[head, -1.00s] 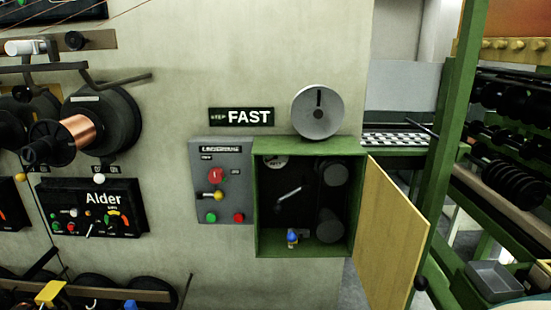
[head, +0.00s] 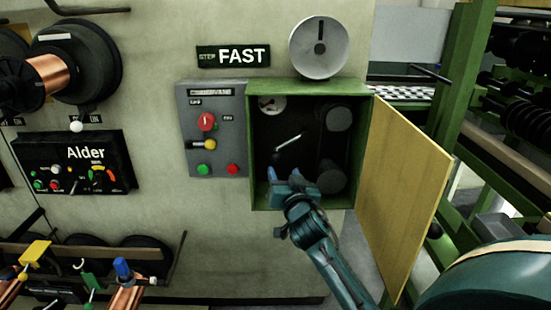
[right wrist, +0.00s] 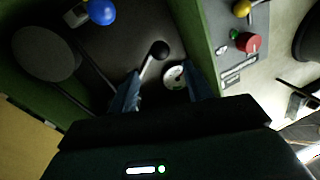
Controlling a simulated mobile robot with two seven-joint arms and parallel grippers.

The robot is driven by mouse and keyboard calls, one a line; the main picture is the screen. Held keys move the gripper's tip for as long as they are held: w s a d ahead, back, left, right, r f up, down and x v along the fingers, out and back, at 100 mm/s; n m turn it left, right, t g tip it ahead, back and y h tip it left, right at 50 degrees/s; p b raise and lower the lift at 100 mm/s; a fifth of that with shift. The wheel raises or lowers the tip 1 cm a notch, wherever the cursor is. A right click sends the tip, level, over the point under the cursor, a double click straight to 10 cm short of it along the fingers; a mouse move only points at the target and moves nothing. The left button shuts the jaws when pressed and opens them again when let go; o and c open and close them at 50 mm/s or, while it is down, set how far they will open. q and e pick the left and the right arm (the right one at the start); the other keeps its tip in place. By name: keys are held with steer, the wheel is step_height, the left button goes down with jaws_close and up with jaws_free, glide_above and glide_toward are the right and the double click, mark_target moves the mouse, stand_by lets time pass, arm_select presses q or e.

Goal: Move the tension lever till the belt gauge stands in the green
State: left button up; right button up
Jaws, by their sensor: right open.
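The green cabinet (head: 306,88) on the wall stands open. In it is the tension lever (head: 289,142), a thin pale rod with a dark knob, seen tilted up to the right. The round white gauge (head: 271,103) is at its upper left; the gauge also shows in the right wrist view (right wrist: 174,76). Its needle is too small to read against the colours. My right gripper (head: 288,182) is open at the cabinet's lower front, below the lever. In the right wrist view the lever's black knob (right wrist: 160,49) lies beyond the parted fingers, apparently not held. My left gripper is not in view.
A grey panel (head: 217,160) with red, yellow and green controls adjoins the cabinet's left side. The yellow cabinet door (head: 408,180) hangs open at the right, close to my right arm. A blue ball (right wrist: 102,12) shows inside the cabinet in the right wrist view.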

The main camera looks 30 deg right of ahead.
mark_target(277, 161)
steer(key=x, duration=1)
steer(key=shift+f, duration=0.1)
steer(key=shift+c, duration=0.5)
jaws_close()
